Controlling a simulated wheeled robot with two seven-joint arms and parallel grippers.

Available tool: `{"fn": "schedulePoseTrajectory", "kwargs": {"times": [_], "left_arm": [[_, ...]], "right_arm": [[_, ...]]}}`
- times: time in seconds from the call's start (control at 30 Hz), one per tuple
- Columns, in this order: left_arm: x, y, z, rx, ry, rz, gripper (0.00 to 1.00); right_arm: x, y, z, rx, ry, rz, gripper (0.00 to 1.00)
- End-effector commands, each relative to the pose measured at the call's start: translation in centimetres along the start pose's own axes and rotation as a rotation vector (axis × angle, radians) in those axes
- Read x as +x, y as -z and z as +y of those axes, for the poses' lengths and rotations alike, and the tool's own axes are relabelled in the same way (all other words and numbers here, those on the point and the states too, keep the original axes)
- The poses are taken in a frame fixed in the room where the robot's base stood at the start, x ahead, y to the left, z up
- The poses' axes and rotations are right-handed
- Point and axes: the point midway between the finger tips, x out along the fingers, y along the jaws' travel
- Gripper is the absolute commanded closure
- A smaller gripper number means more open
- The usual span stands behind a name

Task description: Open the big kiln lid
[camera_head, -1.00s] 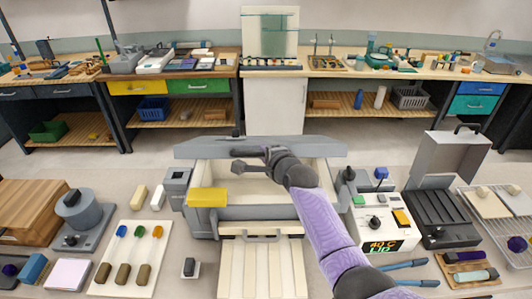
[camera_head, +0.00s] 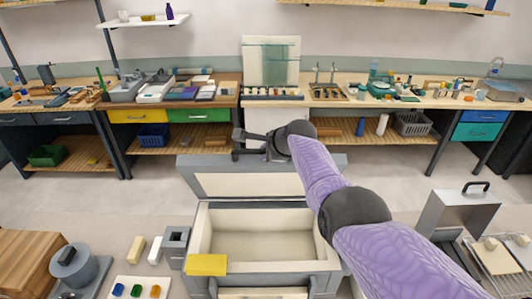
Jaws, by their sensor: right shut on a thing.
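The big kiln (camera_head: 325,262) stands at the front middle, a grey box with a pale lining. Its big lid (camera_head: 290,184) stands raised at the back edge, its pale inner face toward me, so the chamber (camera_head: 255,245) is open and looks empty. My right gripper (camera_head: 240,144) is at the upper edge of the lid, left of its middle. It is shut on the lid; the exact place of contact is hard to make out. My purple right arm crosses the right end of the lid and kiln. My left gripper is not in view.
A yellow block (camera_head: 207,264) sits at the kiln's front left corner. A grey box with a raised lid (camera_head: 458,212) stands at right. A wooden box (camera_head: 30,262) and a round grey pot (camera_head: 74,268) are at left. Floor lies clear behind the kiln.

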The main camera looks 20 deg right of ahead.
Motion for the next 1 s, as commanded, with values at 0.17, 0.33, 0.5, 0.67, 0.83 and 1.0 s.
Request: {"fn": "schedulePoseTrajectory", "kwargs": {"times": [0.17,0.33,0.5,0.67,0.83,1.0], "left_arm": [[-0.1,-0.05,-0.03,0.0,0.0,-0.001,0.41],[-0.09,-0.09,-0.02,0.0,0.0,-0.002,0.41],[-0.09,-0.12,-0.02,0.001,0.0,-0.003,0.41],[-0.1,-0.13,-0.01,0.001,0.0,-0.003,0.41],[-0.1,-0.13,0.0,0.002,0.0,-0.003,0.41],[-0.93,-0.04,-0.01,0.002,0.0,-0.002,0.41]], "right_arm": [[-0.02,0.04,0.0,-0.001,-0.001,0.002,1.0],[-0.01,0.06,0.01,-0.001,-0.001,0.002,1.0],[-0.01,0.06,0.01,-0.001,-0.001,0.002,0.68],[-0.01,0.04,0.0,-0.001,-0.001,0.002,0.42],[-0.02,0.02,-0.02,0.0,0.0,0.001,0.42],[-0.52,-0.05,-0.19,0.0,0.0,0.001,0.42]]}}
